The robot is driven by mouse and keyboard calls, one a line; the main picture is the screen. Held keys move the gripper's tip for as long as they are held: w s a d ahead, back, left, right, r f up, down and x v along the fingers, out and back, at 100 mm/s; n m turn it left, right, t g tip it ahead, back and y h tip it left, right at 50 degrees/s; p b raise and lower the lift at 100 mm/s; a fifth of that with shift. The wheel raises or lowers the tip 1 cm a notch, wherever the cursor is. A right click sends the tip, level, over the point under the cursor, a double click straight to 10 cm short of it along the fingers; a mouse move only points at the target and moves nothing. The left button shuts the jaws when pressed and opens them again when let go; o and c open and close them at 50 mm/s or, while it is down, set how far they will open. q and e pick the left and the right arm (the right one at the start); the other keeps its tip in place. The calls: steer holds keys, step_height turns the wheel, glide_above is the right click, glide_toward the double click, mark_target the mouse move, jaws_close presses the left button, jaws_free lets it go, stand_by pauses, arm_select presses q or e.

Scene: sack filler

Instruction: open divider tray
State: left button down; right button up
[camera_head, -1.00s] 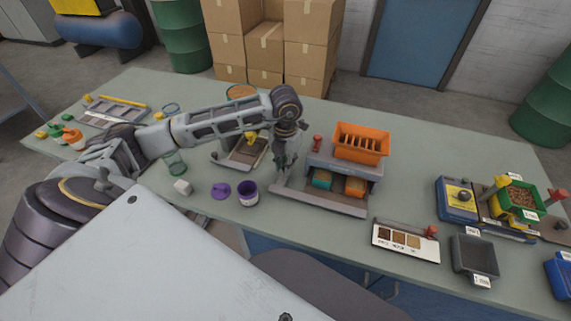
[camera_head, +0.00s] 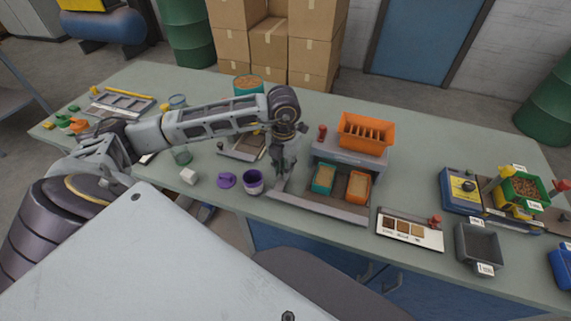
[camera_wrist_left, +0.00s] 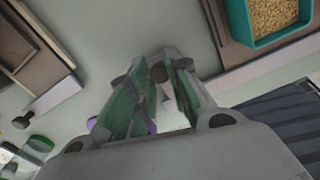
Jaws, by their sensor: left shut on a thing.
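The sack-filler unit (camera_head: 350,158) stands on the table with an orange slotted hopper (camera_head: 365,133) on top. In front of it lies a flat tray (camera_head: 335,208) with a grey rim, holding a teal bin (camera_head: 323,179) and an orange bin (camera_head: 358,186). Both hold grainy material. My left gripper (camera_head: 280,178) is at the tray's left end. In the left wrist view its fingers (camera_wrist_left: 160,80) close around a small dark part (camera_wrist_left: 158,73), whose shape is mostly hidden. The teal bin (camera_wrist_left: 272,18) is at upper right there. My right gripper is not in view.
A sample card (camera_head: 409,230) and a grey bin (camera_head: 478,248) are to the right. The table behind the filler is mostly clear.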

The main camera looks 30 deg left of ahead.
arm_select(q)
steer(key=shift+s, duration=0.15)
steer(key=c, duration=1.3)
jaws_free()
step_height(320, 180, up, 12)
steer(key=shift+r, duration=0.1)
stand_by(0.4)
